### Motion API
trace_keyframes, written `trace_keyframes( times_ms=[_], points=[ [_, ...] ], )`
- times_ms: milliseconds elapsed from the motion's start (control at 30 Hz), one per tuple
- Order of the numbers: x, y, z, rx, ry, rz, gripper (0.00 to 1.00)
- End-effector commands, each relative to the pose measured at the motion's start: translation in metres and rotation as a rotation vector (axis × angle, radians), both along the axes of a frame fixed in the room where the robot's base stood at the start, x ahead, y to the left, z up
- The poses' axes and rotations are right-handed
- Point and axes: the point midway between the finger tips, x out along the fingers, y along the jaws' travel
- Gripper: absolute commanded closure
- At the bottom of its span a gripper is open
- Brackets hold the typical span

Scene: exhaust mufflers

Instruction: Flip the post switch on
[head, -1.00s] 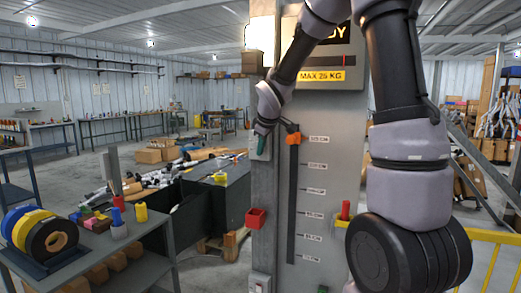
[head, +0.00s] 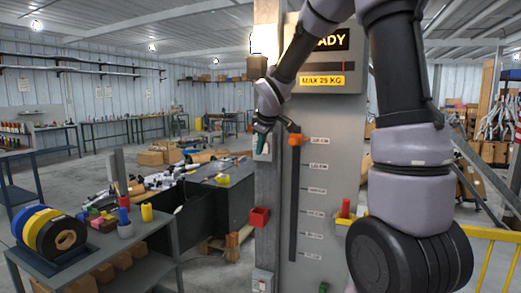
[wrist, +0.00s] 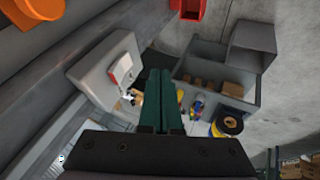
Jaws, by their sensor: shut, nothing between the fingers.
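The post switch is a pale grey box with a red-and-white rocker (wrist: 122,70), seen in the wrist view left of my fingertips. In the head view its box (head: 263,151) sits on the grey post, partly hidden by my gripper. My gripper (head: 262,141) has dark green fingers, shut and empty. In the wrist view the closed fingertips (wrist: 158,73) are close beside the rocker on its right. I cannot tell whether they touch it.
An orange slider (head: 295,139) stands right of the switch on a slotted panel. A red bin (head: 259,217) hangs lower on the post. A grey cart with tape rolls (head: 60,236) stands left, and a yellow railing (head: 490,237) right.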

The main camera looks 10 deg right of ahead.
Motion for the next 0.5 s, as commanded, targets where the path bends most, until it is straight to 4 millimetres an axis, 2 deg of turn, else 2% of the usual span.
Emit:
trace_keyframes(
  times_ms=[500],
  points=[
    [-0.054,0.006,0.05,0.0,0.001,0.0,1.0]
  ],
)
